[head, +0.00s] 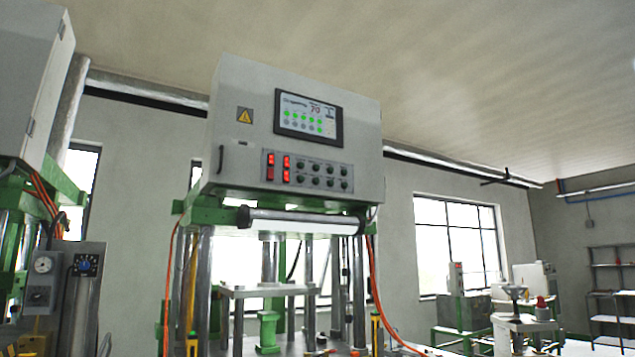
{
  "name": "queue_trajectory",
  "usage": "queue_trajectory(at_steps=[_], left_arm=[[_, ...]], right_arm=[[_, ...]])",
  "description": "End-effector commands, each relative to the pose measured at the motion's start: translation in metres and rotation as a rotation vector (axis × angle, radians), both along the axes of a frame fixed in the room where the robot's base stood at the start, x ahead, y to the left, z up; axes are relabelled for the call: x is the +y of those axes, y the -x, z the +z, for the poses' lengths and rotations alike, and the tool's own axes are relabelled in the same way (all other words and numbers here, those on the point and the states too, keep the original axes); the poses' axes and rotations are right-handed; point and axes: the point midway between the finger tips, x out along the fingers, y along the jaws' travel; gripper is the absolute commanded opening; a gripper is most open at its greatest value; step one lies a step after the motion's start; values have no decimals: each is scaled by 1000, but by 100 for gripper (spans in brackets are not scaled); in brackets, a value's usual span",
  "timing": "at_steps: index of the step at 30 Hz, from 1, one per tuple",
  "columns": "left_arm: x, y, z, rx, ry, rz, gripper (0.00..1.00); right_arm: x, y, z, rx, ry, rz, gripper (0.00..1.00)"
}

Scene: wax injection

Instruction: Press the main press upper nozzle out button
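The press (230,150) stands in the middle of the head view, with a light grey control cabinet on top of a green and steel frame. A dark-framed touch screen (308,114) on the cabinet front shows rows of green and grey round buttons. The button labels are too small to read, so I cannot tell which is the upper nozzle out button. Below the screen is a panel (307,171) with red lit displays and several black knobs. Neither of my grippers is in view.
A second grey machine with gauges (42,265) stands close on the left. Orange hoses (371,270) hang beside the press frame. Smaller machines (462,310) and a shelf rack (606,290) stand far right. The space in front of the screen looks clear.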

Motion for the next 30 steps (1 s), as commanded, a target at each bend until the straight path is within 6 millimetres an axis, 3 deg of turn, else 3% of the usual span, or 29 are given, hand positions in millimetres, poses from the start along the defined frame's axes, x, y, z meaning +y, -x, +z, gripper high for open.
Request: queue_trajectory(at_steps=[1,4,30], left_arm=[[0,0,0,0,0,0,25],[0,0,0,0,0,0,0],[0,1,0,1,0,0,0]], right_arm=[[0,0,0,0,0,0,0],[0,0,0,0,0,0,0],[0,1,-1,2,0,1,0]])
